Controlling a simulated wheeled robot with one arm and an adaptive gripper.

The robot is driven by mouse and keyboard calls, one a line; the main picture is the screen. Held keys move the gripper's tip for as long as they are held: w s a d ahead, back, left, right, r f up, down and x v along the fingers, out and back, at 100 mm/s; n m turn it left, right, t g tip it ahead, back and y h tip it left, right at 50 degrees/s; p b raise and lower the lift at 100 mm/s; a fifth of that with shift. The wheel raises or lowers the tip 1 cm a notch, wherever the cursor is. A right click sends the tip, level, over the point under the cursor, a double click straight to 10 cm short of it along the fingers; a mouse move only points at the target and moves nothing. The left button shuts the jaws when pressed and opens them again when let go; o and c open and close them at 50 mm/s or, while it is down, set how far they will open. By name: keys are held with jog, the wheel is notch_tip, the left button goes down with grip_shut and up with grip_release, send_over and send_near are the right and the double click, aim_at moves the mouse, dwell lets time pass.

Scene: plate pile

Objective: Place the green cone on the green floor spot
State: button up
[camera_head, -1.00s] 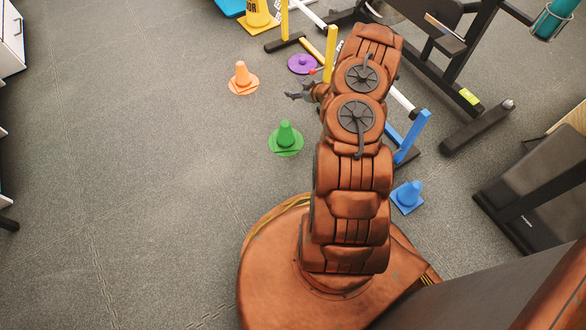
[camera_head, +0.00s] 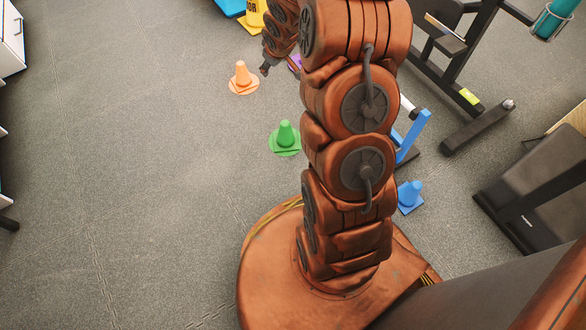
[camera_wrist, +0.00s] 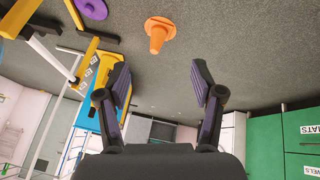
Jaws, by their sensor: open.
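The green cone (camera_head: 286,133) stands upright on the green floor spot (camera_head: 278,152) in the head view. The spot's rim shows around the cone's foot. My gripper (camera_head: 266,70) is well above and beyond them in the picture, near the orange cone (camera_head: 241,73). In the wrist view my gripper (camera_wrist: 160,84) has its two fingers spread wide, with nothing between them. The green cone and its spot do not show in the wrist view.
The orange cone stands on an orange spot (camera_head: 238,91). A purple disc (camera_wrist: 92,8) lies bare. A blue cone (camera_head: 410,194) stands right of my arm, near a blue post (camera_head: 413,135). Gym equipment (camera_head: 480,130) fills the right. Floor at left is clear.

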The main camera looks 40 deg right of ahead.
jog(key=s+a+r+g, duration=0.3)
jog(key=s+a+r, duration=0.2)
jog(key=s, duration=0.8)
jog(key=s+a+r+m+g+y, duration=0.1)
jog(key=s+a+r+g, duration=0.2)
jog(key=s+a, duration=0.7)
jog(key=s+a+r+g, duration=0.2)
jog(key=s+a+r, duration=0.5)
jog(key=s, duration=1)
jog(key=shift+s+a+r+m+g+y, duration=0.2)
jog(key=shift+a+m+g+y, duration=0.1)
jog(key=shift+m+g, duration=0.1)
jog(key=shift+w+r, duration=0.1)
